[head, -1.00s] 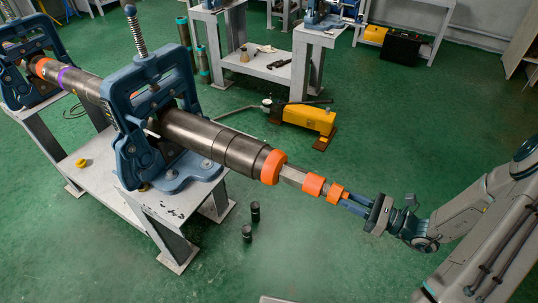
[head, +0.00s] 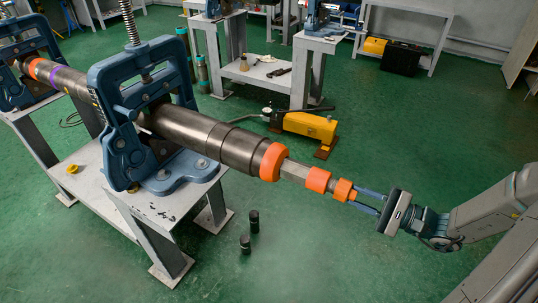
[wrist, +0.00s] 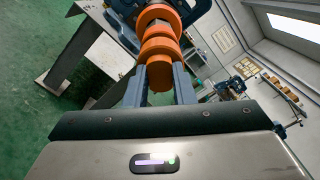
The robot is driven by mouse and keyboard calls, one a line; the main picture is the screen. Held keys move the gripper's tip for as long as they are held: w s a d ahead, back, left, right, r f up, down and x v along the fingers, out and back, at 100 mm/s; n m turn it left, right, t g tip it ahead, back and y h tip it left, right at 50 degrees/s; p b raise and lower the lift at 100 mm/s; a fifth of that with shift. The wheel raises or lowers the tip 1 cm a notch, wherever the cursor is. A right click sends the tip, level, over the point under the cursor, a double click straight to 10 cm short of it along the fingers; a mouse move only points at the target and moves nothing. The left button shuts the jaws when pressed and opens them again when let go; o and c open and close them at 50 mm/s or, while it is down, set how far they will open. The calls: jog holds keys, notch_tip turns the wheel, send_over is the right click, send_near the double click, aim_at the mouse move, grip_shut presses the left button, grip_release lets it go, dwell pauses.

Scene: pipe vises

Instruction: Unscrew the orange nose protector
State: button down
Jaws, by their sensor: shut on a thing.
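The orange nose protector (head: 344,190) is a stepped orange piece at the free right end of the pipe's narrow shaft. A larger orange ring (head: 318,180) sits just behind it, with bare grey metal behind that. My gripper (head: 362,200) is at the end of the protector, in line with the pipe. In the wrist view, its two blue-grey fingers (wrist: 160,82) stand on either side of the protector's narrow end (wrist: 159,72) and are shut on it. The protector is still on the shaft; its thread is hidden.
The dark steel pipe (head: 190,127), with a thick orange collar (head: 272,162), is clamped in a blue vise (head: 120,150) on a grey stand. A yellow pump (head: 310,125) stands behind on the green floor. Two small black cylinders (head: 245,244) stand below. Floor around my arm is clear.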

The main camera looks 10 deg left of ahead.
jog(key=shift+s+a+n+b, duration=0.2)
jog(key=shift+n+b, duration=0.4)
jog(key=shift+n, duration=0.5)
jog(key=c, duration=1.3)
grip_release()
jog(key=shift+d, duration=0.1)
jog(key=shift+v, duration=1.1)
jog(key=shift+r, duration=0.15)
